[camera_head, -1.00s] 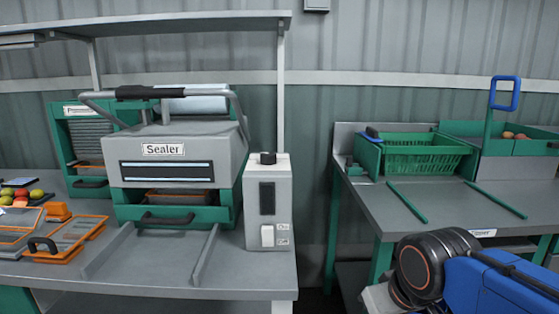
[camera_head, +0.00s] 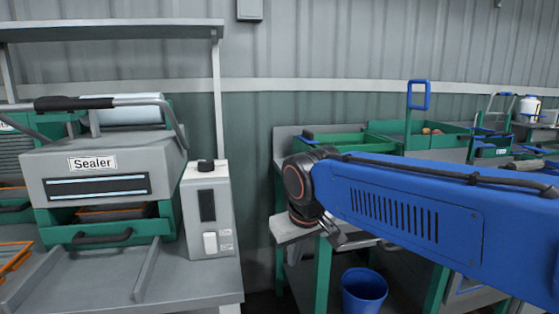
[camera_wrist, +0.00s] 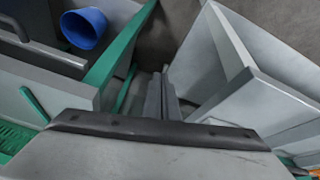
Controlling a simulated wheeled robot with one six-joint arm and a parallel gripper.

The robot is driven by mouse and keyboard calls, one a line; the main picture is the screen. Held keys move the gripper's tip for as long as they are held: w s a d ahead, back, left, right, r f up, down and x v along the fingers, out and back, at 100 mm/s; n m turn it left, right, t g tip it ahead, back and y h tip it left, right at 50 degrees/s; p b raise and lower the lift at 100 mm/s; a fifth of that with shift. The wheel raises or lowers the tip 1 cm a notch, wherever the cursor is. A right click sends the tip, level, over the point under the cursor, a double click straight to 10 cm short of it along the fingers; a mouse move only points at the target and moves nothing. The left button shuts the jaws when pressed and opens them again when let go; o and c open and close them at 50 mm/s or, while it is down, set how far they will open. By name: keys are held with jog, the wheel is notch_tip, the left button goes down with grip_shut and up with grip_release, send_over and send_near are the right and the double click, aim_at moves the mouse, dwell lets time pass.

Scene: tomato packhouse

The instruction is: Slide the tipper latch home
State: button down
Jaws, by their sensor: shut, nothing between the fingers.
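My blue arm hides most of the tipper's front and the bench top. A green grille of the crate (camera_wrist: 14,137) shows at the lower left of the wrist view. My gripper (camera_wrist: 163,76) is shut and empty, pointing down between the two benches, apart from the tipper.
The sealer (camera_head: 95,165) and a grey control box (camera_head: 207,210) stand on the left bench. A blue bucket (camera_head: 364,290) sits low under the right bench; it also shows in the wrist view (camera_wrist: 84,28). A narrow gap separates the benches.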

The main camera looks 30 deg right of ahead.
jog(key=w+d+r+m+h, duration=0.1)
jog(key=w+r, duration=0.4)
jog(key=w, duration=0.9)
jog(key=w+d+r+m+g+h, duration=0.1)
jog(key=w+d+r, duration=0.5)
jog(key=w, duration=0.8)
jog(key=w+d+r+m+h, duration=0.2)
jog(key=w+r, duration=0.4)
jog(key=w, duration=0.8)
jog(key=shift+d+g+h, duration=0.3)
jog(key=shift+d+h, duration=0.35)
jog(key=shift+h, duration=0.15)
jog(key=shift+s, duration=0.1)
jog(key=w+d+f, duration=0.1)
jog(key=d+f, duration=0.7)
jog(key=d, duration=0.1)
jog(key=shift+d, duration=0.2)
jog(key=shift+w+d, duration=0.1)
